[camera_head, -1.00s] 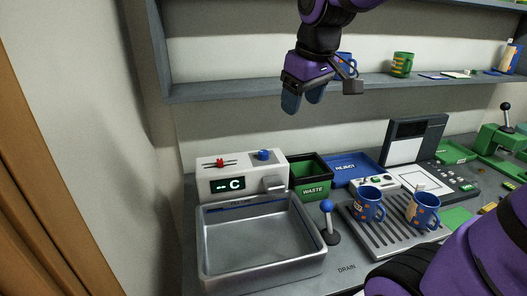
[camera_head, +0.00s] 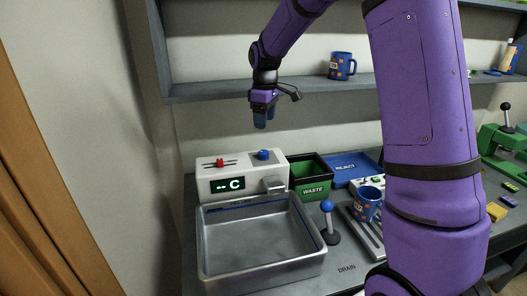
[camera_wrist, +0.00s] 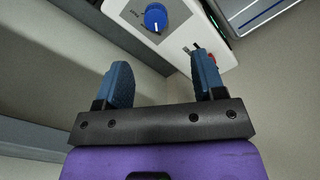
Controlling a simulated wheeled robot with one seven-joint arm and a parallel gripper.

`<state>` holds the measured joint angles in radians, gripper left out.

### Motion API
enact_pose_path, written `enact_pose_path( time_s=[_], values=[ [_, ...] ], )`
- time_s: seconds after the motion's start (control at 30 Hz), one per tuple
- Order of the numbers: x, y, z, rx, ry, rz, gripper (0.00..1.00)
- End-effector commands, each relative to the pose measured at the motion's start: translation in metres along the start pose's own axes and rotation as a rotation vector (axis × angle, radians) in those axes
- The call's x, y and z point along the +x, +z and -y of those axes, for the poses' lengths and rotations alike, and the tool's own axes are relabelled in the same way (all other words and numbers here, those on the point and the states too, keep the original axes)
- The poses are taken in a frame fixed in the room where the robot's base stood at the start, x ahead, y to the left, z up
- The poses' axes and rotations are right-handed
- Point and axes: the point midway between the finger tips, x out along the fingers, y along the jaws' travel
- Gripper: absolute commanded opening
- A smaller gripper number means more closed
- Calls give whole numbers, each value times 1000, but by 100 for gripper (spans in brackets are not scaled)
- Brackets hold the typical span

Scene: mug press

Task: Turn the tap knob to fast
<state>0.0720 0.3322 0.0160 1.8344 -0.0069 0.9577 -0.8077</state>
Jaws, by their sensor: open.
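The tap unit (camera_head: 212,187) is a white box with a dark display reading "-- C", a red slider (camera_head: 220,162) and a blue round knob (camera_head: 263,155) on top. My gripper (camera_head: 264,122) hangs above the blue knob, apart from it, fingers pointing down. In the wrist view my gripper (camera_wrist: 162,84) is open and empty, and the blue knob (camera_wrist: 155,17) shows beyond the fingers with a white pointer line. Small labels beside the knob are too small to read surely. The red slider (camera_wrist: 211,58) shows partly behind the right finger.
A metal sink (camera_head: 262,240) is in front of the tap unit. A green-lined waste bin (camera_head: 312,191), blue reject tray (camera_head: 352,166) and blue-topped lever (camera_head: 327,207) stand to the right. A blue mug (camera_head: 367,205) sits on the drain rack. A shelf (camera_head: 215,91) runs behind my gripper.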

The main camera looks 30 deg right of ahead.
Motion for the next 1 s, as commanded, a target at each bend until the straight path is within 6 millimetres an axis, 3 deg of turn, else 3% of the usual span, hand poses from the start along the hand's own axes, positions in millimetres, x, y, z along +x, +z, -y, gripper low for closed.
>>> enact_pose_path(
  time_s=[0.37, 0.8, 1.0],
  values=[
    [29, -7, -10, -32, -15, 13, 63],
    [102, -6, -8, -32, -15, 13, 63],
    [119, -6, -8, -32, -14, 12, 63]
  ],
)
